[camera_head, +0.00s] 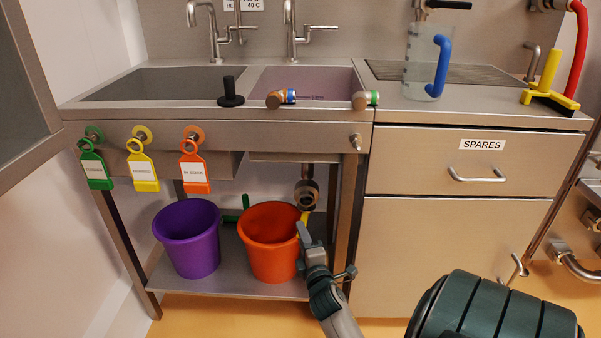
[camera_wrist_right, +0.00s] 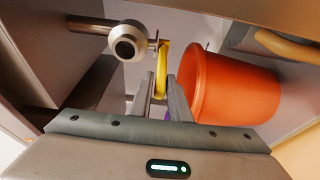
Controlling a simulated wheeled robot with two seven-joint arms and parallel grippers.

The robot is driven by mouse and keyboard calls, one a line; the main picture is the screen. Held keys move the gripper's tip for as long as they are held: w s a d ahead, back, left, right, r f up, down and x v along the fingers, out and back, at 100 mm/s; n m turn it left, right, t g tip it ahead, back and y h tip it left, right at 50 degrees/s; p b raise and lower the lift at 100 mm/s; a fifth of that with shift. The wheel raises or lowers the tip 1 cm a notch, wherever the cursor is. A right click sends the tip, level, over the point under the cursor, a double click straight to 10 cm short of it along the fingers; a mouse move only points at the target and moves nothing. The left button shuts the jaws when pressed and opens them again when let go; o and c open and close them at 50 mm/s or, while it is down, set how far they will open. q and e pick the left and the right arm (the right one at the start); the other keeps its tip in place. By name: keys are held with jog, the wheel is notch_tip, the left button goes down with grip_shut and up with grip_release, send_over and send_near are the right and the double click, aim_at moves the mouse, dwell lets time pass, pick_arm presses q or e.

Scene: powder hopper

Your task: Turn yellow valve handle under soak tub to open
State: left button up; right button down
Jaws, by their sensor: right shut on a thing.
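The yellow valve handle (camera_head: 305,216) shows as a short strip under the drain valve (camera_head: 306,194), below the soak tub (camera_head: 330,80). In the right wrist view the handle (camera_wrist_right: 161,72) hangs down beside the round metal valve body (camera_wrist_right: 128,42). My right gripper (camera_head: 303,236) reaches in beside the orange bucket. In its wrist view the two fingers (camera_wrist_right: 161,88) stand on either side of the handle's lower end, shut on it. The fingers partly hide that lower end. My left gripper is not in view.
An orange bucket (camera_head: 268,245) stands close beside my right gripper, and a purple bucket (camera_head: 188,240) stands left of it on the lower shelf (camera_head: 225,284). The cabinet (camera_head: 440,250) borders the space on the right. Coloured tags hang from the sink front.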

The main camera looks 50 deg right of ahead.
jog(key=shift+s+d, duration=0.55)
jog(key=shift+s, duration=0.05)
jog(key=c, duration=1.7)
grip_release()
jog(key=shift+f, duration=0.1)
jog(key=shift+w+a, duration=0.1)
jog(key=shift+a, duration=0.1)
jog(key=s+a, duration=0.2)
jog(key=s+a+p, duration=0.1)
jog(key=a, duration=0.1)
jog(key=s+a, duration=0.2)
jog(key=a, duration=0.1)
jog(key=shift+s+p, duration=0.3)
jog(key=shift+p, duration=0.1)
